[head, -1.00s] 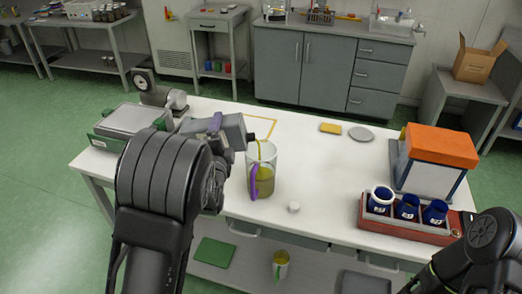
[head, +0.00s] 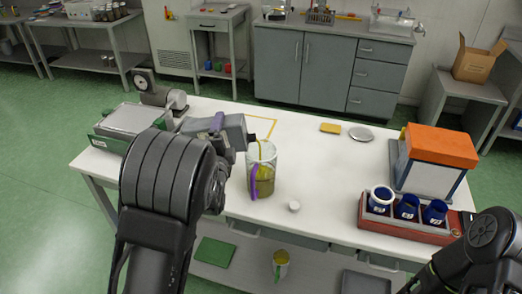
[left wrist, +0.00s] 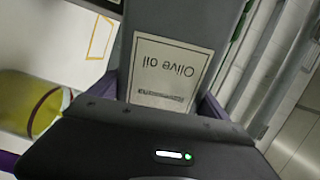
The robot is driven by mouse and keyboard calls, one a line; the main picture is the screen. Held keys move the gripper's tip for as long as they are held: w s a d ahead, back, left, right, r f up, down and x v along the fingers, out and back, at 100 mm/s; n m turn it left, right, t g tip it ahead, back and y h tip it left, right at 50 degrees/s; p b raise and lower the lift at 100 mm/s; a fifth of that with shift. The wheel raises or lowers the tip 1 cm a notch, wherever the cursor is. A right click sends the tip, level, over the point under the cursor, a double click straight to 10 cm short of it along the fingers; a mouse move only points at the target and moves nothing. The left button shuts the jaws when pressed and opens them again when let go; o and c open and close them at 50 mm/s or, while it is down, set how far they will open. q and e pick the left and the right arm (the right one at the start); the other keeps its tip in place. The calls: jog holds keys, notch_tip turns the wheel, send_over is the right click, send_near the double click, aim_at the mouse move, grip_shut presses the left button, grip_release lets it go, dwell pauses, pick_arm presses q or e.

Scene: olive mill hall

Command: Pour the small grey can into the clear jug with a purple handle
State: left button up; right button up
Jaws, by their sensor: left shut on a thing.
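The small grey can (head: 232,130) is tilted on its side above the table, its dark spout pointing right. A thin yellow stream runs from the spout into the clear jug (head: 264,177). The jug stands upright, with its purple handle (head: 254,182) towards me and yellow-green oil inside. My left gripper (head: 216,125) is shut on the can; its fingers are partly hidden by my arm.
A red rack (head: 410,228) with several blue cups stands at the right, before an orange-topped box (head: 441,146). A green-based device (head: 131,121) is at left. A small white cap (head: 294,206) lies right of the jug. A yellow sponge (head: 330,128) and grey disc (head: 361,134) lie behind.

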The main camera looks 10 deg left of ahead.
pick_arm(q)
jog(key=shift+d+r+m+p, duration=0.1)
jog(key=shift+r+m+p, duration=0.25)
jog(key=shift+r+m, duration=0.05)
dwell(1.4)
jog(key=shift+f+n+b, duration=0.3)
jog(key=shift+f+b, duration=0.25)
jog(key=shift+b, duration=0.05)
jog(key=shift+s+a+n+b, duration=0.2)
jog(key=shift+a+n+b, duration=0.2)
jog(key=shift+a+n, duration=0.65)
notch_tip(320, 180, down, 2)
jog(key=n+b, duration=0.1)
jog(key=b, duration=0.2)
jog(key=shift+d+f+n+b, duration=0.15)
jog(key=shift+f+n+b, duration=0.1)
jog(key=shift+n+b, duration=0.1)
jog(key=shift+n, duration=0.5)
jog(key=shift+d+r, duration=0.2)
jog(key=shift+r, duration=0.2)
jog(key=shift+f, duration=0.15)
